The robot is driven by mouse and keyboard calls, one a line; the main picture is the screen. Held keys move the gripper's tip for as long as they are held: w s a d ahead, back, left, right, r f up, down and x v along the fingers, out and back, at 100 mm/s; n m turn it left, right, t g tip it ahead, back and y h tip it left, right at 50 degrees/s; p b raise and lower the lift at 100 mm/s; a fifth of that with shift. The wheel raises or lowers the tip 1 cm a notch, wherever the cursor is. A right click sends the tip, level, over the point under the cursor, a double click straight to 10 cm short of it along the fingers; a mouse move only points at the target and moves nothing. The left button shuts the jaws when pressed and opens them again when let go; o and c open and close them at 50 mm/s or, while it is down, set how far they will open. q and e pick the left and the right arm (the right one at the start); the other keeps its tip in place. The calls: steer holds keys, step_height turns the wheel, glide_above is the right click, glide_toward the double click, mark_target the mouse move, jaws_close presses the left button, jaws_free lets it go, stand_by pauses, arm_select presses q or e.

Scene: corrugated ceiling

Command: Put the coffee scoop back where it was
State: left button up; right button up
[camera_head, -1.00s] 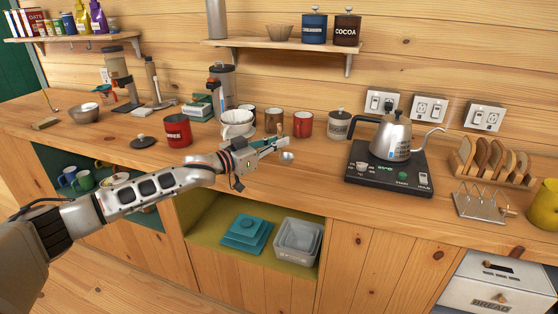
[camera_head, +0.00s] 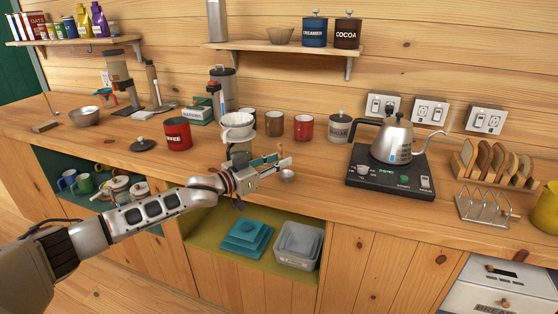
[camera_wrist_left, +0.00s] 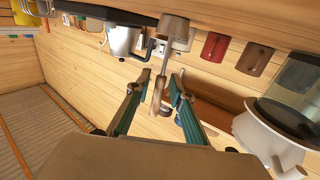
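My left gripper (camera_head: 276,162) is over the front part of the wooden counter, shut on the coffee scoop (camera_head: 288,175). The scoop's small metal cup sticks out just past the fingertips. In the left wrist view the scoop's handle (camera_wrist_left: 160,82) runs between the two teal-sided fingers, with its round cup (camera_wrist_left: 173,28) beyond the tips. I cannot tell the scoop's height above the counter. A red coffee canister (camera_head: 178,134) stands open to the left, with a dark lid (camera_head: 142,144) lying beside it. My right gripper is not in view.
A white pour-over dripper (camera_head: 237,126) stands just behind my left gripper. Mugs (camera_head: 303,127) and a lidded jar (camera_head: 340,126) stand behind it. Clear counter lies between gripper and scale. Open shelves sit below the counter edge.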

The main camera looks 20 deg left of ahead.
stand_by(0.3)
arm_select(q)
steer(key=shift+r, duration=0.2)
steer(key=shift+v, duration=6)
steer(key=s+d+f+y, duration=0.1)
steer(key=s+d+f, duration=0.3)
steer(key=f, duration=0.3)
steer(key=s+d+f+n+g, duration=0.1)
steer(key=s+d+f, duration=0.35)
steer(key=f, duration=0.25)
steer(key=s+d+f+y, duration=0.1)
steer(key=s+d+f, duration=0.2)
steer(key=s+f, duration=0.3)
steer(key=s+a+f+n+g+y, duration=0.1)
steer(key=s+f+g+y, duration=0.2)
steer(key=s+f, duration=1.3)
steer(key=s+y, duration=0.2)
steer(key=s, duration=0.1)
